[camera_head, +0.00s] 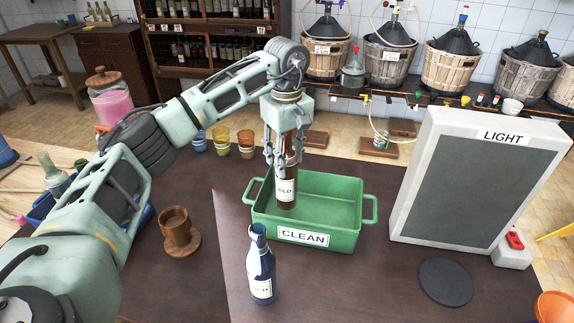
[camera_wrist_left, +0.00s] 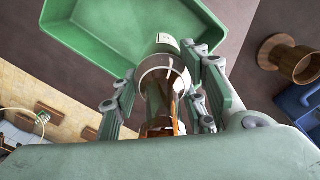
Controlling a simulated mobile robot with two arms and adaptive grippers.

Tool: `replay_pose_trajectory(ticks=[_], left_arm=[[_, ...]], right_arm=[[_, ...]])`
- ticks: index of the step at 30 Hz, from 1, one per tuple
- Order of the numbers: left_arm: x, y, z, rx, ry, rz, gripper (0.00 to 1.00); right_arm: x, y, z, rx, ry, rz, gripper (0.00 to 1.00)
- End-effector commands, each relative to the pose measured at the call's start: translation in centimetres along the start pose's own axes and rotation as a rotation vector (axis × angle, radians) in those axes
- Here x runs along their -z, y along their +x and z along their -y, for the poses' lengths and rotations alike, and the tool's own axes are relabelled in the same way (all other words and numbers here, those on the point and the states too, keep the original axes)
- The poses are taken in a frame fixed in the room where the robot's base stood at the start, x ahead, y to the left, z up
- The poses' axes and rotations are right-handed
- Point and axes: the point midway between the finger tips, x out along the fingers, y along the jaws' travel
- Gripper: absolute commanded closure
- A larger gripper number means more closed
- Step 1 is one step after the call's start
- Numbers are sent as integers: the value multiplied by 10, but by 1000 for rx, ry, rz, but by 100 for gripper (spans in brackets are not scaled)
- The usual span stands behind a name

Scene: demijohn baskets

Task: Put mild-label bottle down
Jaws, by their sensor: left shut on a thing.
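A brown bottle with a white label (camera_head: 286,188) hangs upright in my left gripper (camera_head: 284,150); the visible letters read "LD". The gripper is shut around the bottle's upper part. In the head view the bottle overlaps the left part of the green crate (camera_head: 352,240) labelled CLEAN. The bottle (camera_wrist_left: 164,80) also shows between the fingers in the left wrist view, with the crate (camera_wrist_left: 85,40) beyond it. Whether its base touches the crate floor cannot be told. My right gripper is not in view.
A dark blue bottle (camera_head: 261,268) stands in front of the crate. A wooden cup (camera_head: 177,228) stands to the left. A LIGHT panel (camera_head: 470,185) stands right of the crate, with a dark round disc (camera_head: 446,282) before it. Bare table lies left of the blue bottle.

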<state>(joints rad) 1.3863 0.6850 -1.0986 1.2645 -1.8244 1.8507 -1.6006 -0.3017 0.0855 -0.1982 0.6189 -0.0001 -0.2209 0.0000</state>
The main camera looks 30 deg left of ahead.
Motion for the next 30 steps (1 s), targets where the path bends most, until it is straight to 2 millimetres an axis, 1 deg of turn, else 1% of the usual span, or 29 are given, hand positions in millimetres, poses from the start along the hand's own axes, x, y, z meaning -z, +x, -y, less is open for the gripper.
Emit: replay_pose_trajectory(ticks=[3, 6, 9, 14, 20, 21, 27, 30], left_arm=[[0, 15, 2, 5, 1, 3, 100], [0, 29, 2, 4, 0, 2, 100], [0, 37, 1, 2, 0, 1, 100], [0, 38, 1, 0, 0, 0, 100], [0, 42, 1, 1, 0, 0, 100], [0, 43, 1, 2, 0, 1, 58], [0, 42, 1, 3, 0, 1, 41], [0, 42, 1, 3, 0, 1, 41]], right_arm=[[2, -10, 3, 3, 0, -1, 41], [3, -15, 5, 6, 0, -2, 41], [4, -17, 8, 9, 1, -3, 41], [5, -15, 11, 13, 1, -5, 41], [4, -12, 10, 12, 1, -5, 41], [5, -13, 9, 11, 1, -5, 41], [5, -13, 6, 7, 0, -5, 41], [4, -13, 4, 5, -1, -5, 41]])
